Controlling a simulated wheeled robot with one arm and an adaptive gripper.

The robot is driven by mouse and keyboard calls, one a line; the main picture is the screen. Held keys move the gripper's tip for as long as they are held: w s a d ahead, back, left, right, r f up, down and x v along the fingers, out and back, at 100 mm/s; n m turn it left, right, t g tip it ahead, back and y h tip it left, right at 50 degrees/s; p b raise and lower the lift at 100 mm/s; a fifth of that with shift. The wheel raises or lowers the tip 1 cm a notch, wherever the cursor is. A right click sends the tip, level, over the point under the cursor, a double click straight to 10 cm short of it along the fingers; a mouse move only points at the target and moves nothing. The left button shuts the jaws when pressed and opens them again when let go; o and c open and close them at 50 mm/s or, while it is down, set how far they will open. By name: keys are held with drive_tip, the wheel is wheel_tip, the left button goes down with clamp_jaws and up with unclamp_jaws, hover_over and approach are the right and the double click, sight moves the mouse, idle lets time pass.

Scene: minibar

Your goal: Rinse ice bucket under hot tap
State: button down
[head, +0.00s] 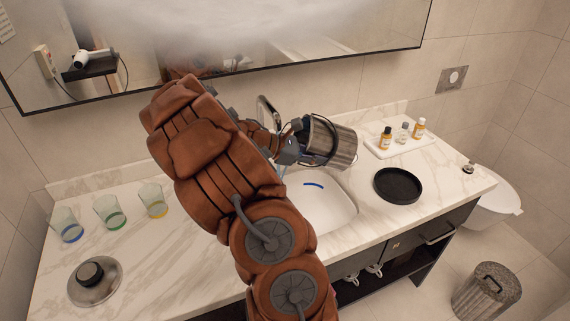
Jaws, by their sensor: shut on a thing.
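The ice bucket (344,146) is a ribbed metal pail with a dark band and handle. It is tilted above the far part of the white sink basin (330,211). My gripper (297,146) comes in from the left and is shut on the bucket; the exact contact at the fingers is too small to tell. The tap (267,110) stands behind, partly hidden by my arm. A small blue arc (313,185) shows in the basin. I cannot tell whether water runs.
Three tinted glasses (110,213) and a metal lid (95,282) with a black knob are on the left counter. A round black tray (398,186) lies right of the sink. A white tray (392,146) holds small bottles. A fogged mirror (250,40) hangs behind.

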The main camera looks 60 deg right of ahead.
sight(310, 151)
drive_tip(key=shift+w+a+r+g+b, duration=0.1)
drive_tip(key=shift+r+g+b, duration=0.2)
drive_tip(key=shift+g+b, duration=0.1)
idle(0.4)
drive_tip(key=shift+w+a+r+g+h, duration=0.45)
drive_tip(key=shift+w+a+g+h, duration=0.1)
drive_tip(key=shift+w+g+h, duration=0.15)
idle(1.0)
drive_tip(key=shift+w+a+r+g+h+b, duration=0.25)
drive_tip(key=shift+r+g+h+b, duration=0.1)
drive_tip(key=shift+g+h+b, duration=0.2)
idle(0.9)
drive_tip(key=shift+d, duration=0.1)
